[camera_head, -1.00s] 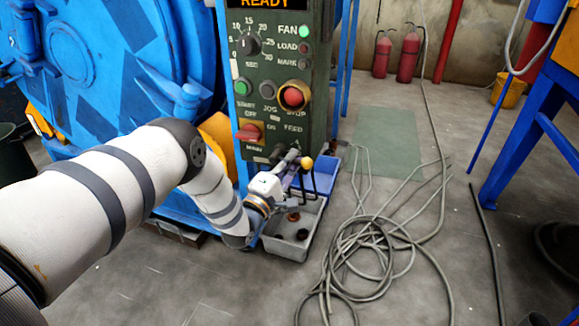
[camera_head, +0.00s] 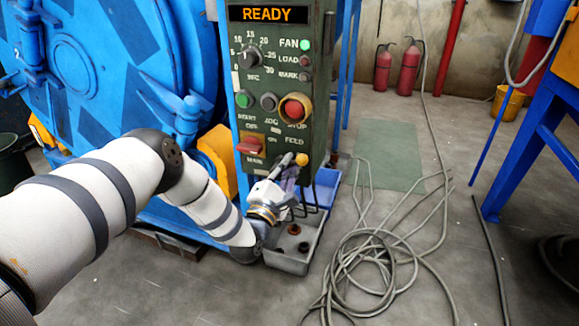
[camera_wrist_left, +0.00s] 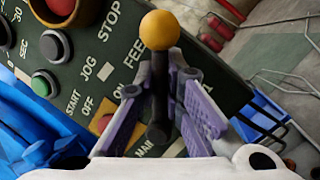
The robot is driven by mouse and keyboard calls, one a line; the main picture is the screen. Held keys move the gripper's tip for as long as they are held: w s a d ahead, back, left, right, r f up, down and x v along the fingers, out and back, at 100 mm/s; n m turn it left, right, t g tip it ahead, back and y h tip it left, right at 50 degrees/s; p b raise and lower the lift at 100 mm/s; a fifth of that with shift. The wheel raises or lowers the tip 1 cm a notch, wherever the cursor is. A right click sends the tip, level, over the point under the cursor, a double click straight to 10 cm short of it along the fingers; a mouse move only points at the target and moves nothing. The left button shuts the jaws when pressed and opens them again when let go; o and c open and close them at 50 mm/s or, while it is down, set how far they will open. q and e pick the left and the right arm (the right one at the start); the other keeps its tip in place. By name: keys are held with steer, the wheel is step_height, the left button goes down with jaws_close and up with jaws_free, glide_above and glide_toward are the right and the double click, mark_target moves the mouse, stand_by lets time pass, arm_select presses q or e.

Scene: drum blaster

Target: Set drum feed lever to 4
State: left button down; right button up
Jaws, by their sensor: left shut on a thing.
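The drum feed lever is a black shaft with a yellow ball knob (camera_head: 302,159), low on the green control panel (camera_head: 280,80) under the FEED label. My left gripper (camera_head: 287,172) is at the lever. In the left wrist view the yellow knob (camera_wrist_left: 159,30) stands beyond the fingertips, and the black shaft runs down between the purple-padded fingers. My left gripper (camera_wrist_left: 160,105) is shut on the shaft below the knob. The feed scale's numbers cannot be read. My right gripper is not in view.
The red MAIN switch (camera_head: 251,146), a red stop button (camera_head: 294,108) and the timer dial (camera_head: 249,56) sit above the gripper. The display reads READY. A grey bin (camera_head: 292,262) stands below. Coiled cable (camera_head: 365,270) lies on the floor at right.

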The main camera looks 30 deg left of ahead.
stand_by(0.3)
arm_select(q)
steer(key=c, duration=1.7)
jaws_free()
steer(key=shift+o, duration=0.2)
steer(key=v, duration=1.2)
steer(key=shift+s, duration=0.1)
